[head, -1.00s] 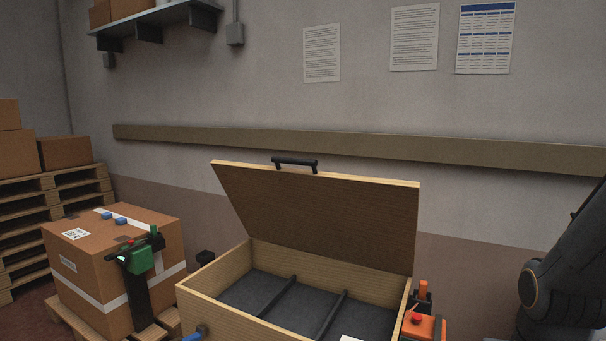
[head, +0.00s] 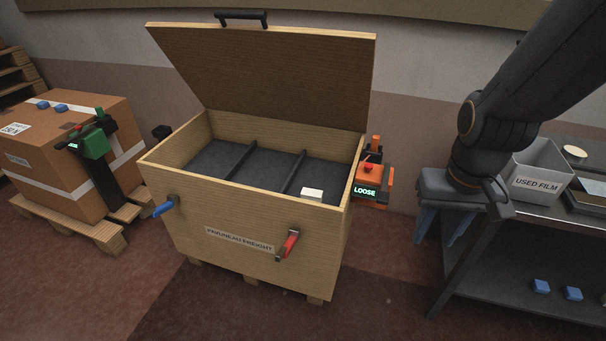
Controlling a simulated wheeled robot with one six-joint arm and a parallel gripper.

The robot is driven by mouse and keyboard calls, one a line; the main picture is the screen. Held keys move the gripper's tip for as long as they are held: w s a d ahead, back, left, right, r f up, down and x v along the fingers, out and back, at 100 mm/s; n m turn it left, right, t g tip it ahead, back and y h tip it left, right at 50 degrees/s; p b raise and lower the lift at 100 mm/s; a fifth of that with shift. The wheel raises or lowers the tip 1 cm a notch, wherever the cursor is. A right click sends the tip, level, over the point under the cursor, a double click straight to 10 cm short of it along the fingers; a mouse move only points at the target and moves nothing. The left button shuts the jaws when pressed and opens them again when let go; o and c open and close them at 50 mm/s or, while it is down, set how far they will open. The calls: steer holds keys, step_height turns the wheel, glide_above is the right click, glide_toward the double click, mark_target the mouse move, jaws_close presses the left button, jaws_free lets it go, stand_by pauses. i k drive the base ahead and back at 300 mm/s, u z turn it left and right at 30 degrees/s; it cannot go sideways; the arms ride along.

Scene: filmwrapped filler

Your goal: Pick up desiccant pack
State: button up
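A small white block (head: 312,194), which looks like the desiccant pack, lies in the right compartment of the open wooden crate (head: 215,235), near the front wall. Its top and front show. No label can be read on it. My gripper (head: 438,240) hangs to the right of the crate, beside the metal table. Its two bluish fingers point down and stand apart, with nothing seen between them. It is well clear of the white block.
The raised lid (head: 270,85) stands behind the crate. An orange device (head: 372,178) reading "LOOSE" sits at the crate's right side. A "USED FILM" bin (head: 540,185) stands on the metal table (head: 540,222). A strapped carton (head: 75,145) is at left.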

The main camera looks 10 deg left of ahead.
mark_target(307, 193)
steer(key=z, duration=0.55)
steer(key=k, duration=0.65)
steer(key=z, duration=0.4)
steer(key=i, duration=1.05)
steer(key=u, duration=1.35)
steer(key=i, duration=0.95)
steer(key=u, duration=1.15)
